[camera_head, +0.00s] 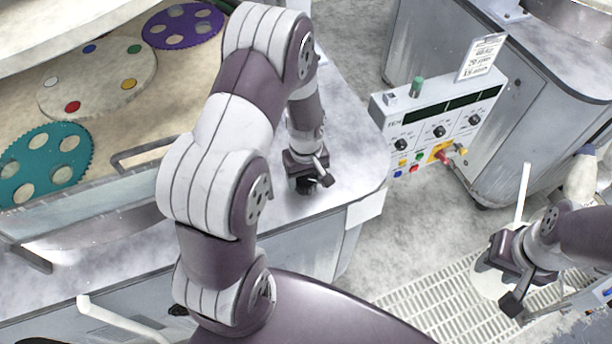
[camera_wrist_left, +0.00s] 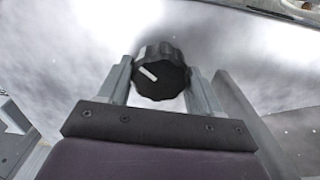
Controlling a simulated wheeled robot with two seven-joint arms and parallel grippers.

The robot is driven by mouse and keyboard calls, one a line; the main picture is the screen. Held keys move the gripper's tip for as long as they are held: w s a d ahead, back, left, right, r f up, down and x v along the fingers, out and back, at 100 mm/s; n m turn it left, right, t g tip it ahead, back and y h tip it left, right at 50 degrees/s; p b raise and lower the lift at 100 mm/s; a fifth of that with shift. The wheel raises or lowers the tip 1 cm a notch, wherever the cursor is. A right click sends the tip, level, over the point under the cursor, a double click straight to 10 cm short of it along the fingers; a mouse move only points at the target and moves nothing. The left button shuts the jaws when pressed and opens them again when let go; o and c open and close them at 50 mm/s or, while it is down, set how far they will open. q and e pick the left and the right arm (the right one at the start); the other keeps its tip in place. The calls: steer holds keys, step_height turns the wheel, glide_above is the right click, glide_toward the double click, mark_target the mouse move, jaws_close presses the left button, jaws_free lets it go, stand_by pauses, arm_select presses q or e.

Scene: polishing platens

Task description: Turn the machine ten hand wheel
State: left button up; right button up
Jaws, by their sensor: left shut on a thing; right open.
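The hand wheel (camera_wrist_left: 161,73) is a black, scalloped knob with a white pointer line, seen in the left wrist view on the grey machine top (camera_head: 345,165). My left gripper (camera_wrist_left: 160,85) has one finger on each side of the knob and is shut on it. In the head view my left gripper (camera_head: 308,184) points down at the machine top near its right corner, and it hides most of the knob. The white line points to the upper left in the wrist view. My right gripper (camera_head: 508,277) is open and apart at the lower right, over the floor grating.
A control panel (camera_head: 440,118) with knobs, coloured buttons and a green knob on top stands right of the machine top. A polishing bed with a teal disc (camera_head: 43,160), cream disc and purple disc (camera_head: 182,25) lies at the left. Another machine (camera_head: 545,95) stands at the upper right.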

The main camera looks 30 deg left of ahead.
mark_target(305, 178)
arm_select(q)
steer(key=n, duration=0.7)
steer(key=shift+w+r, duration=0.1)
stand_by(0.5)
steer(key=o, duration=0.8)
steer(key=shift+c, duration=0.2)
steer(key=shift+o, duration=1.3)
steer(key=shift+a, duration=0.1)
steer(key=shift+r, duration=0.3)
step_height(305, 178, up, 12)
steer(key=b, duration=0.2)
